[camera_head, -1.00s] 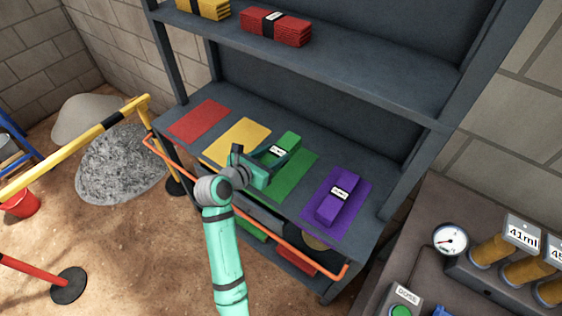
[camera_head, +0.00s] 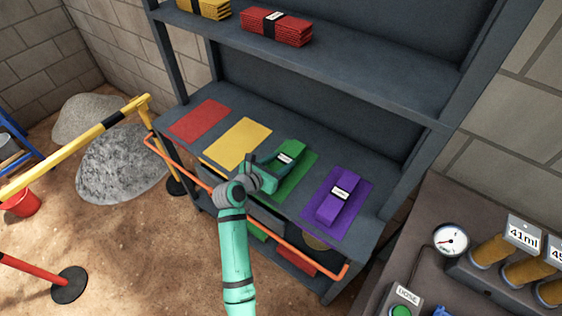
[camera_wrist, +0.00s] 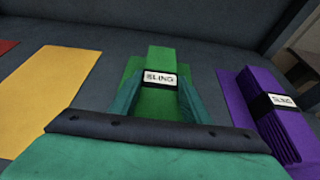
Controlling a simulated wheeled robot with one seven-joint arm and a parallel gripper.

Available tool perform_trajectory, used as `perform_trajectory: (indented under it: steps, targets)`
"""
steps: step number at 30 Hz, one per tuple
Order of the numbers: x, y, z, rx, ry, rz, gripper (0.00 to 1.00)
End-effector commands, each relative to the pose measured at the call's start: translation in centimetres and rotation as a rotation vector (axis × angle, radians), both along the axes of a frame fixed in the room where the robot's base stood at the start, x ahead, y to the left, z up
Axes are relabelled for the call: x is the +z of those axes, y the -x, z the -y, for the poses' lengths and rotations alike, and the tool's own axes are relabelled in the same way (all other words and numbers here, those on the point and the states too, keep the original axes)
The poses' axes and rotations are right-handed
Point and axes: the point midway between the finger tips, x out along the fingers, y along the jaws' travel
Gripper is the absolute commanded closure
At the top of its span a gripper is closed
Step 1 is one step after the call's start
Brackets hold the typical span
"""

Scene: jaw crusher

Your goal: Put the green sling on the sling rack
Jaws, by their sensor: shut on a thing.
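The green sling (camera_head: 291,154) is a folded bundle with a dark band and a white label. It is over the green patch (camera_head: 299,181) on the rack's middle shelf (camera_head: 379,193). In the wrist view the sling (camera_wrist: 161,100) lies lengthwise over the green patch, its label reading SLING. My gripper (camera_head: 280,161) is shut on the sling, with a finger on each side of it in the wrist view (camera_wrist: 160,95). I cannot tell whether the sling's underside touches the patch.
The purple sling (camera_head: 338,199) lies on a purple patch to the right. The yellow patch (camera_head: 238,143) and red patch (camera_head: 200,120) are bare. Red (camera_head: 276,27) and yellow (camera_head: 203,8) slings sit on the upper shelf. An orange rail (camera_head: 306,255) runs along the front.

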Motion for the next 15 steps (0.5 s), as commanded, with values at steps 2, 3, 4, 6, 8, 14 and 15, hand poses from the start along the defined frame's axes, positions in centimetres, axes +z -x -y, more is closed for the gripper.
perform_trajectory:
  steps: [2, 3, 4, 6, 8, 14, 15]
  targets:
    - [0.02, -0.02, -0.01, 0.001, 0.000, 0.002, 0.94]
    - [-0.09, -0.02, 0.00, 0.000, 0.001, 0.001, 0.94]
    - [-0.18, -0.02, 0.00, 0.000, 0.001, 0.001, 0.94]
    - [-0.30, -0.01, 0.00, 0.000, 0.000, 0.000, 0.48]
    - [-0.29, 0.00, 0.00, 0.000, 0.000, 0.000, 0.38]
    - [-0.28, 0.00, -0.01, 0.000, 0.000, 0.000, 0.38]
    - [-0.27, 0.00, -0.02, 0.000, 0.000, 0.000, 0.38]
